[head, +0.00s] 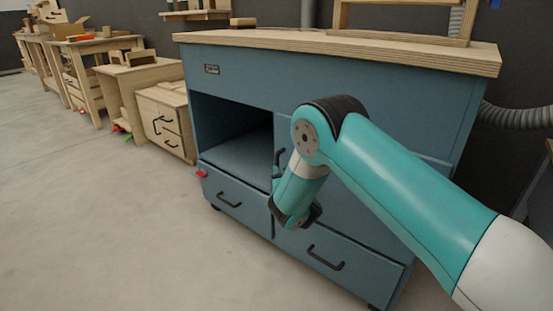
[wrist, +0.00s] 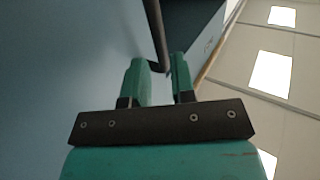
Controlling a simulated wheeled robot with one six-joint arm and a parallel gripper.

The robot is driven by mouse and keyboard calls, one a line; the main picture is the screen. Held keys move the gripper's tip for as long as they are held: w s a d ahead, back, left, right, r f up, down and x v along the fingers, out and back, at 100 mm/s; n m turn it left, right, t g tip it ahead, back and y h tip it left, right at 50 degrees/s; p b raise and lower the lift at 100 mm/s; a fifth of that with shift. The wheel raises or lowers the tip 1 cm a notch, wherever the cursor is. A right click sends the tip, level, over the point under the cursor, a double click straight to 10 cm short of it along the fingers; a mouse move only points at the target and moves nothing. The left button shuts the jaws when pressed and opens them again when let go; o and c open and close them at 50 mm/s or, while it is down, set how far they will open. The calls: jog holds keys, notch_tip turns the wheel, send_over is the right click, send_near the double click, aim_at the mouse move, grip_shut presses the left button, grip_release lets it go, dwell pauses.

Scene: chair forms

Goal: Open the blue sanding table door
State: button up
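The blue sanding table (head: 262,75) has a wooden top and a dark open compartment at its left. Its door (head: 345,205) is the blue front panel to the right of that compartment, partly hidden by my arm, and looks shut. A black bar handle (head: 278,163) stands at the door's left edge. In the wrist view the handle (wrist: 157,35) reaches down to between the tips of my gripper (wrist: 160,72). The two green fingers are apart, with the bar's end in the gap. Contact cannot be told. In the head view the fingers are hidden behind my wrist.
Below are a left drawer (head: 229,199) and a right drawer (head: 330,262) with black handles. A low wooden drawer unit (head: 165,120) and other wooden benches stand to the left. A grey hose (head: 515,117) runs at the right. The floor at the left front is clear.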

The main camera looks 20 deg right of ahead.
jog(key=shift+w+a, duration=0.15)
jog(key=shift+w, duration=2.3)
grip_shut()
